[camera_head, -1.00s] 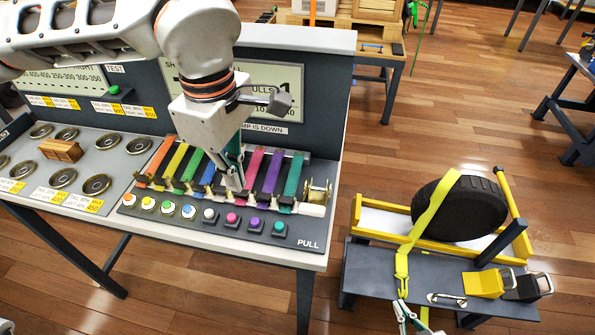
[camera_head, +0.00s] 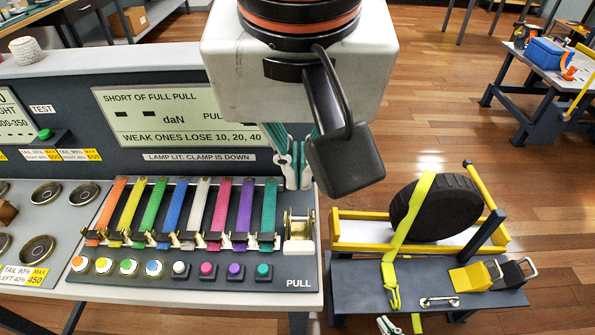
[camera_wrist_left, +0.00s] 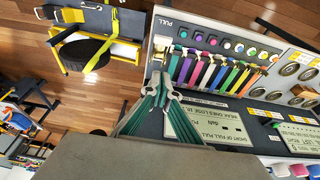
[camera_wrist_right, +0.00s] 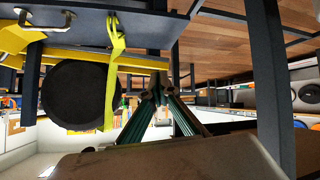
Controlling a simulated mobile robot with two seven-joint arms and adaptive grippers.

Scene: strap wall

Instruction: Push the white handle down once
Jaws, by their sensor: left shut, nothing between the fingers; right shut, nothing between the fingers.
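The part that looks like the white handle (camera_head: 299,245) sits at the right end of the strap row, below a brass-coloured spool (camera_head: 298,224) and above the word PULL. My left gripper (camera_head: 298,186) points down just above and behind the spool, its fingers shut and empty; contact cannot be told. In the left wrist view its fingertips (camera_wrist_left: 165,78) are close together beside the panel's end, near the white part (camera_wrist_left: 160,46). My right gripper (camera_head: 389,327) is shut at the bottom edge, in front of the low bench. In the right wrist view its fingertips (camera_wrist_right: 156,88) are together.
Coloured straps (camera_head: 182,215) run left of the handle, with a row of buttons (camera_head: 180,268) in front. The display (camera_head: 165,115) reads "SHORT OF FULL PULL". A label says "LAMP LIT: CLAMP IS DOWN". A tyre (camera_head: 440,207) with a yellow strap (camera_head: 407,225) stands on the low bench at right.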

